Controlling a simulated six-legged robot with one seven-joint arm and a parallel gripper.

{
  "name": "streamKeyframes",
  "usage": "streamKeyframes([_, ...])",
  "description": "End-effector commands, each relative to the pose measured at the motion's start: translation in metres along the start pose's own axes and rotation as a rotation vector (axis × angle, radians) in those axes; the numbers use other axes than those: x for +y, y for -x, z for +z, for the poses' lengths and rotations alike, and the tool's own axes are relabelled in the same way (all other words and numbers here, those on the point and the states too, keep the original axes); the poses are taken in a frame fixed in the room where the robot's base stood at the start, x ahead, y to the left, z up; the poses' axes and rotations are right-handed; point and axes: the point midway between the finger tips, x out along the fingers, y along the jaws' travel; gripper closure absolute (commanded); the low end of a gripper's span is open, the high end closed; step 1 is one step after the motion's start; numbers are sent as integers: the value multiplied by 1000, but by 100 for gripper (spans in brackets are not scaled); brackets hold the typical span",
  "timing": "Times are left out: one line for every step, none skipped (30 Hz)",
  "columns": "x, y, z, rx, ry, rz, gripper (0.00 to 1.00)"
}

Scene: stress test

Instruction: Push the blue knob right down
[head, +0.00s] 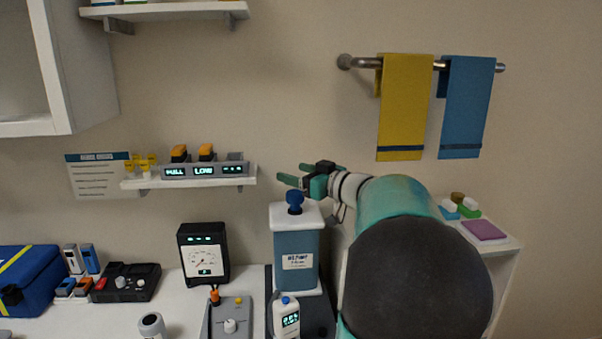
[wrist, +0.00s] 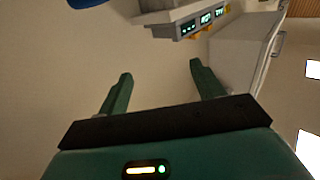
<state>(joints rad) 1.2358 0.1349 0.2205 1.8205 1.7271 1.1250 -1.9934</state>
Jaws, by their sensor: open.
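The blue knob (head: 295,203) stands up on the white lid of a dispenser (head: 296,255) with blue contents and a label. My gripper (head: 290,173) is just above the knob in the head view, its two green fingers pointing left, apart and empty. How far it is from the knob in depth is hard to tell. In the wrist view, the fingers of my gripper (wrist: 161,69) are spread with nothing between them. A blue rounded shape (wrist: 87,2) is cut off at the top edge there; it may be the knob.
A wall shelf (head: 190,182) with a display unit (head: 203,170) is left of my gripper. A small white bottle (head: 286,316) stands in front of the dispenser, and a gauge (head: 204,254) to its left. Yellow (head: 405,105) and blue (head: 467,105) towels hang at upper right.

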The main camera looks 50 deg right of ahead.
Motion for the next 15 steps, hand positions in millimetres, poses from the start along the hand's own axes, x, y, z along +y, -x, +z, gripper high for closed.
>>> streamKeyframes([-8,6,-5,0,4,0,33])
streamKeyframes([-12,10,-8,1,3,0,33])
streamKeyframes([-16,15,-11,1,3,0,33])
streamKeyframes([-20,19,-13,0,3,0,33])
streamKeyframes([-23,22,-15,0,2,0,33])
streamKeyframes([-27,26,-18,1,3,0,33])
streamKeyframes([-30,29,-19,1,2,-1,33])
streamKeyframes([-33,32,-21,1,2,-2,33])
streamKeyframes([-36,34,-22,1,1,-2,33])
streamKeyframes([-37,36,-23,1,1,-1,33])
streamKeyframes([-38,38,-24,1,1,-1,33])
streamKeyframes([-40,40,-25,1,0,0,33])
streamKeyframes([-41,40,-25,1,0,-1,33])
streamKeyframes([-41,41,-26,1,0,-1,33])
streamKeyframes([-42,41,-26,1,-1,-1,33])
